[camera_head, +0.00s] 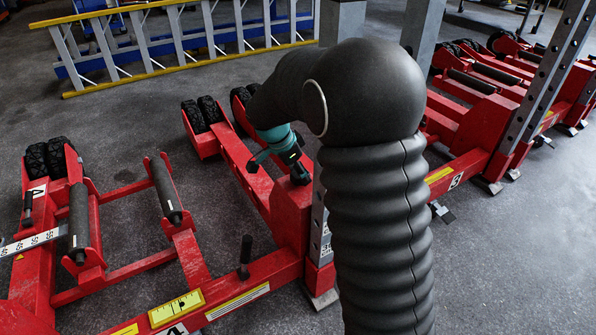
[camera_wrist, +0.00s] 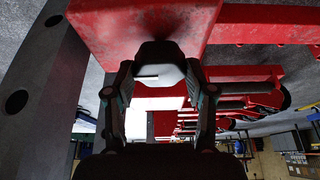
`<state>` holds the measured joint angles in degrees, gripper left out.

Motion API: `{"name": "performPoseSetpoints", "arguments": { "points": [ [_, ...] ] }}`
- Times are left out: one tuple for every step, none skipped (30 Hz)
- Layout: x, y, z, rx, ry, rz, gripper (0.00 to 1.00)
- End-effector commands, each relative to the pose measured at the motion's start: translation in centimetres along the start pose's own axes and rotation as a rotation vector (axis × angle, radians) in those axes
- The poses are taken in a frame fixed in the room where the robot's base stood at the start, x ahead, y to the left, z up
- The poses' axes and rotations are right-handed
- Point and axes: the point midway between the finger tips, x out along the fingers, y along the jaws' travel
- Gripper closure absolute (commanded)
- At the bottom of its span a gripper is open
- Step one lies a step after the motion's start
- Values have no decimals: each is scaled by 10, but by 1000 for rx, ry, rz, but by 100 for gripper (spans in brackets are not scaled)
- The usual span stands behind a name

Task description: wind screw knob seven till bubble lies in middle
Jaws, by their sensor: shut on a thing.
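My gripper (camera_head: 298,172) reaches down to the red frame of a trolley jack, just left of a grey perforated post. In the wrist view my gripper (camera_wrist: 158,74) has its two fingers closed on either side of a dark screw knob (camera_wrist: 160,60), close against a red surface. In the head view the gripped knob is too small and dark to make out clearly. No number seven is readable.
A black upright handle (camera_head: 245,257) stands on the front beam. Black rollers (camera_head: 166,190) and wheels (camera_head: 48,158) sit on the left red jack (camera_head: 130,272). More red jacks (camera_head: 470,150) stand at right. A yellow-railed ladder (camera_head: 190,45) lies behind on grey floor.

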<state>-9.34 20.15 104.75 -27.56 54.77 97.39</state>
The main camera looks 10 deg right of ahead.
Motion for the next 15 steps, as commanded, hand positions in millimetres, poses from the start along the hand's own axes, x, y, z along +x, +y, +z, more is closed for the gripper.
{"name": "performPoseSetpoints", "arguments": {
  "points": [
    [1, 1, 0, -3, 0, 1, 81],
    [1, 1, 0, -8, 0, -1, 80],
    [2, 1, 1, -21, 0, -6, 80],
    [2, 1, 1, -33, -1, -12, 80],
    [3, 1, 1, -50, -1, -20, 80],
    [3, 1, 1, -77, -1, -32, 80],
    [4, 2, 1, -100, -1, -41, 80],
    [4, 2, 1, -124, -1, -51, 80],
    [4, 2, 1, -157, 0, -65, 80],
    [3, 2, 1, -180, 0, -75, 80],
    [3, 2, 0, -203, 0, -84, 80],
    [3, 2, 0, -231, 0, -95, 80],
    [3, 2, 0, -250, -1, -102, 80],
    [3, 2, 0, -267, -1, -109, 80],
    [2, 3, 0, -285, -1, -116, 80]
  ]
}}
